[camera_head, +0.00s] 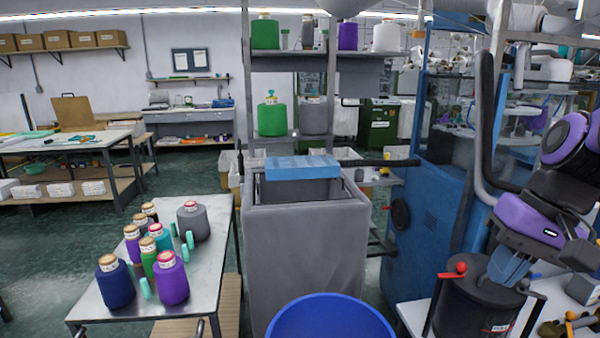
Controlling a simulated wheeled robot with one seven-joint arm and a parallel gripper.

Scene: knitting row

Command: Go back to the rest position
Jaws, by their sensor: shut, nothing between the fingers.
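My gripper (507,270) shows at the right as a blue-grey piece below the purple and black links of my arm. It is shut and holds nothing. It hangs over or in front of a black drum-shaped object (485,305); I cannot tell whether the two touch. The arm is folded in at the right edge of the view, and part of it is cut off by the frame.
A metal table (95,305) at the left holds several yarn cones. A grey bin (305,245) stands in the middle, with a blue tub (330,318) in front. A blue machine cabinet (425,240) stands behind my arm. Green floor shows between the left tables.

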